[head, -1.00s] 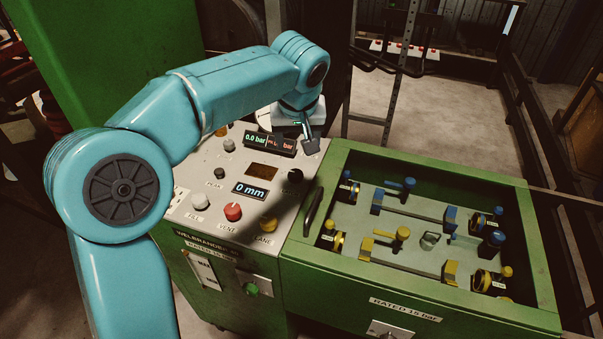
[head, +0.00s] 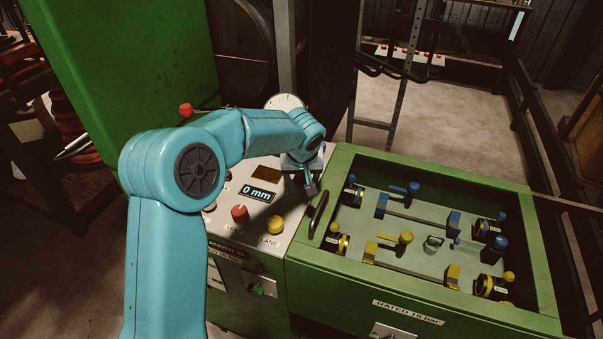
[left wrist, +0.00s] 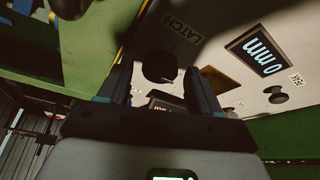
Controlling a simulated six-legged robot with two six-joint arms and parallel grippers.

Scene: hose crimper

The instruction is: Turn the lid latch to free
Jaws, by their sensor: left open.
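The latch knob (left wrist: 158,67) is a round black knob on the grey panel, next to the word LATCH in the left wrist view. My left gripper (left wrist: 160,72) is open, and its two dark fingers show on either side of the knob in that picture. I cannot tell whether they touch it. In the head view my left gripper (head: 310,186) points down over the panel's right edge and hides the knob. The green test box (head: 420,300), with a dark handle (head: 318,217) on its left side, stands right of the panel. My right gripper is not in view.
The panel carries a red knob (head: 239,212), a yellow knob (head: 276,225) and a lit 0 mm display (head: 257,194). Yellow and blue fittings sit inside the box. A tall green cabinet (head: 120,70) stands behind left. Open floor (head: 460,110) lies beyond the box.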

